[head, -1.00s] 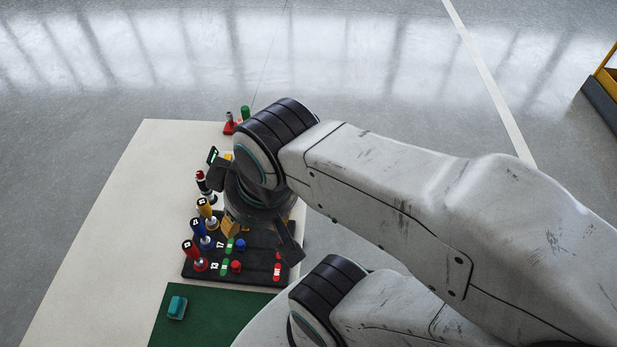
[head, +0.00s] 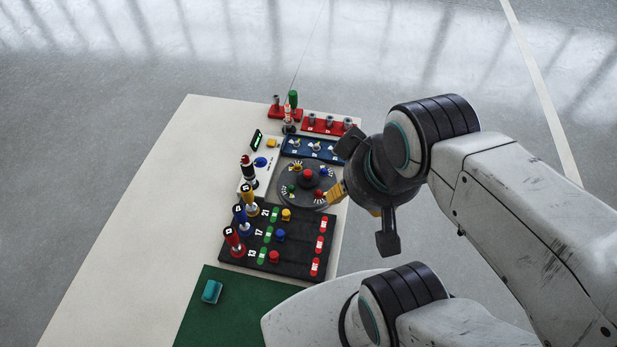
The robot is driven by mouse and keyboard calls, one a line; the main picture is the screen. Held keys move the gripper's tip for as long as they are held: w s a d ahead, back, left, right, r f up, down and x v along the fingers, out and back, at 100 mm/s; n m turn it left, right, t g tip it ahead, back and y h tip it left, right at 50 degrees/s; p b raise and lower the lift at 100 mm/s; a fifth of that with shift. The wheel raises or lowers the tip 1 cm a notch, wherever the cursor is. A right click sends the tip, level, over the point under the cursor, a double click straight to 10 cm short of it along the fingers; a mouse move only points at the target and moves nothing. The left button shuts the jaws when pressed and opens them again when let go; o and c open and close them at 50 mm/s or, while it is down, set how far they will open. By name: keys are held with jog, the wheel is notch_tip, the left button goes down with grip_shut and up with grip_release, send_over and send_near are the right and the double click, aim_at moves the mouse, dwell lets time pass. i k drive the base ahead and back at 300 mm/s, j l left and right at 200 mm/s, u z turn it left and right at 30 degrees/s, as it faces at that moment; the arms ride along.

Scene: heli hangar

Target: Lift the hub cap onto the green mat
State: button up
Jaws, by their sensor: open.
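A round dark grey disc (head: 289,200) with a red centre knob (head: 308,175) and small coloured pieces around it lies on the pale table. It looks like the hub cap, but I cannot tell for certain. The green mat (head: 235,318) lies at the table's near end, with a teal block (head: 212,291) on its left part. My gripper (head: 366,196) is open, just right of the disc and over the table's right edge. Its fingers are spread, and a yellow part shows between them, close to the disc's edge. Nothing is clearly held.
A black board (head: 240,252) with coloured handles and knobs lies between disc and mat. A blue panel (head: 330,154) and red racks (head: 318,125) stand behind the disc. A white panel (head: 262,180) is left. The table's left side (head: 150,230) is bare.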

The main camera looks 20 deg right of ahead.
aim_at(307, 179)
jog(key=i+l+u, duration=0.15)
jog(key=u, duration=0.4)
jog(key=l+u, duration=0.3)
jog(key=u, duration=0.25)
jog(key=i+l+u, duration=0.1)
jog(key=l+u, duration=0.2)
jog(key=u, duration=0.25)
jog(key=l+u, duration=0.25)
jog(key=u, duration=0.3)
jog(key=k+l+u, duration=0.1)
jog(key=l+u, duration=0.15)
jog(key=u, duration=0.3)
jog(key=k+l+u, duration=0.1)
jog(key=u, duration=0.45)
jog(key=k+l+u, duration=0.2)
jog(key=u, duration=0.35)
jog(key=k+l+u, duration=0.15)
jog(key=u, duration=0.4)
